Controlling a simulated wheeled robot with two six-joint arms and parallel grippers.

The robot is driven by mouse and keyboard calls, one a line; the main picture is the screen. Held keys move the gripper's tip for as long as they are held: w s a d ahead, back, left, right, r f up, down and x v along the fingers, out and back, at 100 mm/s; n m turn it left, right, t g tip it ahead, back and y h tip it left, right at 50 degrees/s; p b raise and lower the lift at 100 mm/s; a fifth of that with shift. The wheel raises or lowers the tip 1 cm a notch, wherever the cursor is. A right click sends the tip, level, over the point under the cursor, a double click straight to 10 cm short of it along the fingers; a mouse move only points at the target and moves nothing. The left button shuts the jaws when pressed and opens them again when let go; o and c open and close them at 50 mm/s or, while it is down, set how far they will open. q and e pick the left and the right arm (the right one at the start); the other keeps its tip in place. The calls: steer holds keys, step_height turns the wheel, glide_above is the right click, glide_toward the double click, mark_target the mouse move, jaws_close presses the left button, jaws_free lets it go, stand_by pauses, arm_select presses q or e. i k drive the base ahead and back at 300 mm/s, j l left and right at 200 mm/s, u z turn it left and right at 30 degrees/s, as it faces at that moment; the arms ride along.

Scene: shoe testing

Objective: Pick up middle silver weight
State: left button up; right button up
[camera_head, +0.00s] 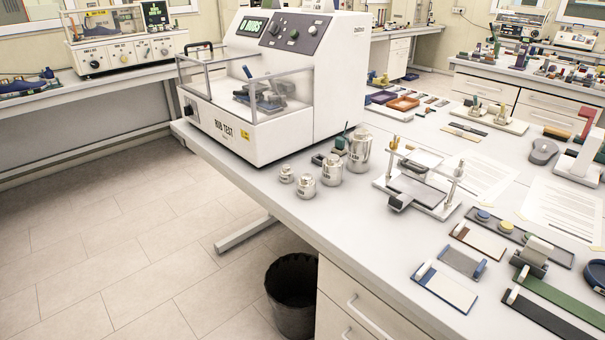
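Several silver weights stand in a row on the white bench, near its left edge in front of the test machine. The smallest weight (287,175) is at the left. A slightly bigger weight (305,190) stands nearest to me. A medium weight (331,172) is to its right, and the largest weight (359,152) is at the back right. All are upright and appear apart from one another. Neither of my grippers is in view.
The white test machine (290,135) with clear guards stands behind the weights. A metal frame fixture (447,205) is to their right. Flat sample strips (448,287) and papers (565,212) cover the right side. A dark bin (292,295) stands on the floor below.

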mark_target(306, 184)
steer(key=j+z, duration=0.35)
steer(key=i+j+z, duration=0.1)
steer(key=z, duration=0.25)
steer(key=j+z, duration=0.3)
steer(key=j, duration=0.45)
steer(key=k+j+z, duration=0.15)
steer(key=j, duration=0.75)
steer(key=k+j+z, duration=0.15)
steer(key=j, duration=0.75)
steer(key=k+j+z, duration=0.1)
steer(key=j, duration=0.3)
